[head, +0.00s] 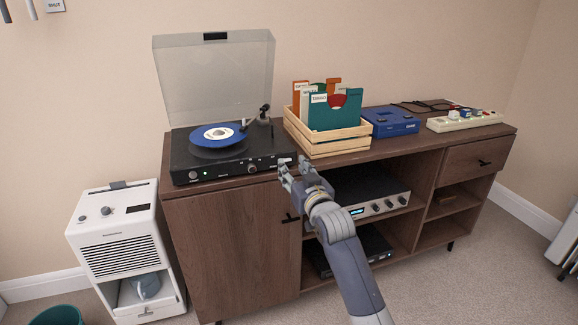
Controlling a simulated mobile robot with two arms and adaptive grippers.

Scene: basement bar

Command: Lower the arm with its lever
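The black record player (180,158) stands on the left of the wooden cabinet, its clear lid (215,80) raised. A record with a blue and white face (218,134) lies on its platter. The tonearm (247,123) is at the platter's right, with its base at the back right. The small lever beside it is too small to make out clearly, and I cannot tell whether the needle touches the record. My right gripper (294,167) is in front of the player's front right corner, fingers apart and empty. My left gripper is out of view.
A wooden crate of record sleeves (335,146) stands close to the player's right. A blue box (391,122) and a pale power strip (464,121) lie further right. The cabinet (232,235) has open shelves with audio units. A white appliance (122,240) stands left.

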